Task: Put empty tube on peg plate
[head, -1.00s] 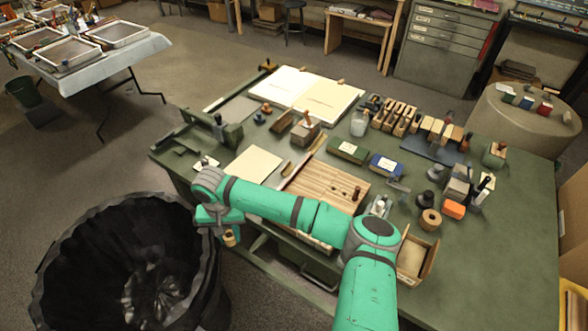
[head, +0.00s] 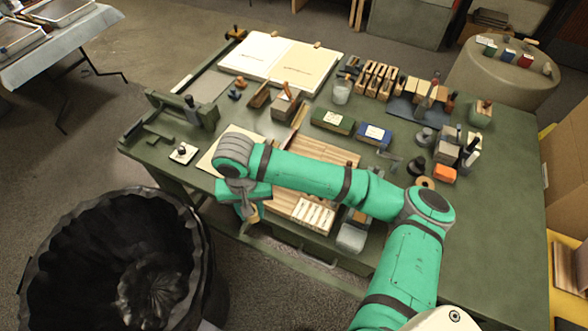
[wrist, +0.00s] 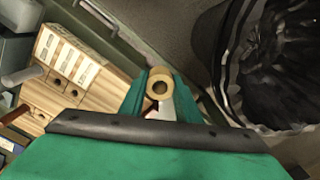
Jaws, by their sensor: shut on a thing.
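My gripper (head: 250,211) is shut on a tan tube, which hangs over the front edge of the green bench. In the wrist view the tube (wrist: 160,86) is between the fingers, its round open end facing the camera and its hole dark. In the head view my gripper mostly hides it. A small pale square plate with a dark upright peg (head: 184,154) lies on the bench's left part, up and left of my gripper and apart from it. It looks like the peg plate. I cannot make it out in the wrist view.
A black-lined bin (head: 110,260) stands left of the bench (head: 490,220). A slatted wooden board (head: 340,153) lies behind my arm. A green bench fixture (head: 175,115) stands behind the plate. Blocks, a tan ring (head: 425,182) and tools crowd the right side.

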